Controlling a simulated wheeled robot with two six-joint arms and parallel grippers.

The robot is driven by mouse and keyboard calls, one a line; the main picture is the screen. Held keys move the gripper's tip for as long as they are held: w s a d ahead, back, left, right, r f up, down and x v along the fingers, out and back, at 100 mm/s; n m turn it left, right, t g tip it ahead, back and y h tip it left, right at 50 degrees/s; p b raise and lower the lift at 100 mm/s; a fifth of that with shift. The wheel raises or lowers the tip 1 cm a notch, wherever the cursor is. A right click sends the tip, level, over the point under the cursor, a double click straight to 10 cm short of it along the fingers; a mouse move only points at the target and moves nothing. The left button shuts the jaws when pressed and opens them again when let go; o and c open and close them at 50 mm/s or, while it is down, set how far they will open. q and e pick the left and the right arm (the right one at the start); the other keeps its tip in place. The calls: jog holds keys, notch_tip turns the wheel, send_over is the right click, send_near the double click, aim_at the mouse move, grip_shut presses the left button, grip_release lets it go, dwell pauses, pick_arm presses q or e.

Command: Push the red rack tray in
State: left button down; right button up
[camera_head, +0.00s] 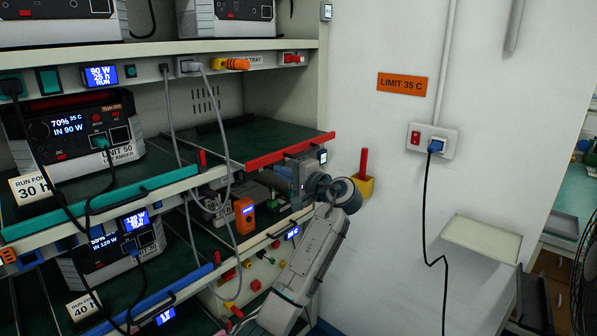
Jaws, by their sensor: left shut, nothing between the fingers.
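The red rack tray shows its long red front edge (270,154) and dark green top at the middle right of the rack. Its right end sticks out a little past the rack's side post, and its top looks empty. My left gripper (296,170) is shut and empty. It is just below and in front of the right part of the red edge; I cannot tell whether it touches. My right gripper is not in view.
A teal-edged tray (110,205) to the left holds a power unit (75,135) with hanging cables. A grey cable (172,130) hangs near the red tray's left end. A yellow holder (364,186) is on the wall at right. A wall socket (433,141) has a black cable.

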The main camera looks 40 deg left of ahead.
aim_at(257, 162)
pick_arm(q)
jog(key=a+p, duration=0.1)
jog(key=a, duration=0.1)
jog(key=shift+a+r, duration=0.15)
jog(key=shift+a, duration=0.65)
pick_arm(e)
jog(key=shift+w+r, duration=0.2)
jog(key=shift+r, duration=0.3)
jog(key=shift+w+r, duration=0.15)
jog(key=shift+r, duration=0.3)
pick_arm(q)
jog(key=a, duration=0.3)
jog(key=a+b, duration=0.1)
jog(key=a, duration=0.2)
jog(key=shift+w+a+f, duration=0.15)
jog(key=shift+a+f, duration=0.05)
jog(key=shift+a, duration=0.35)
jog(key=shift+d, duration=0.1)
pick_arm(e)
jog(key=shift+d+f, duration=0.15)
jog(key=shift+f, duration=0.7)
pick_arm(q)
jog(key=shift+d+r, duration=0.1)
